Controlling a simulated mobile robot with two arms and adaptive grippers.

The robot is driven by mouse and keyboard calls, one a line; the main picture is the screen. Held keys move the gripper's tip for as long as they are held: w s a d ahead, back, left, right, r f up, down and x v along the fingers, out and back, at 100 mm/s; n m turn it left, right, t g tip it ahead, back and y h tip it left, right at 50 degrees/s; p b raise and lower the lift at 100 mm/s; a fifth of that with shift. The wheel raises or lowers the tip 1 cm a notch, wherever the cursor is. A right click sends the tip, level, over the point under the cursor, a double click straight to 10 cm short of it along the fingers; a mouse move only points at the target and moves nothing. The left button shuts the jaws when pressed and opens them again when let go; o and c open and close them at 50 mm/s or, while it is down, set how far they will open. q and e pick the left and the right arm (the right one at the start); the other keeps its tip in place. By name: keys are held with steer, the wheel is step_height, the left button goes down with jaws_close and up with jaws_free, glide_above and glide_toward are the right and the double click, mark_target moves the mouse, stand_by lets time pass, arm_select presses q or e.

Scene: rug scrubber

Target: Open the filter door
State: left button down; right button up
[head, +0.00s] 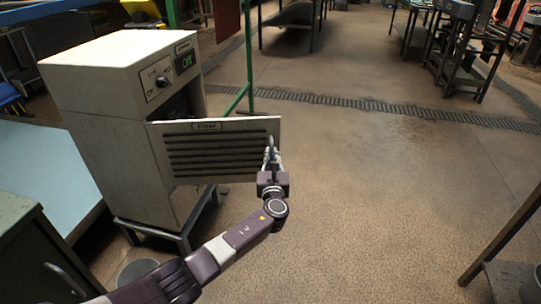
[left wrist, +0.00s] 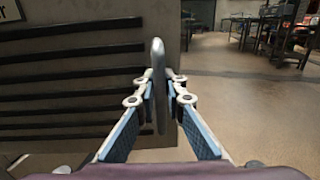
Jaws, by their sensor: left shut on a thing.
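The filter door (head: 215,148) is a pale slatted panel labelled "Filter" on the front of a white machine cabinet (head: 115,80). It stands swung outward, with its right side away from the cabinet and a dark opening behind its top left. My left gripper (head: 270,160) is at the door's right end, shut on the door handle. In the left wrist view the grey upright handle (left wrist: 158,85) stands between the two fingers, and the slatted door (left wrist: 70,90) fills the left side. My right gripper is in neither view.
A green post (head: 249,60) stands behind the door. A dark cabinet (head: 40,250) is at the lower left, and a bucket (head: 137,270) sits below the machine. A bench (head: 505,280) is at the lower right. The floor right of the door is clear.

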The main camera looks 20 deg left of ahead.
arm_select(q)
steer(key=c, duration=2)
jaws_free()
steer(key=shift+c, duration=0.2)
steer(key=v, duration=1.2)
steer(key=shift+c, duration=0.2)
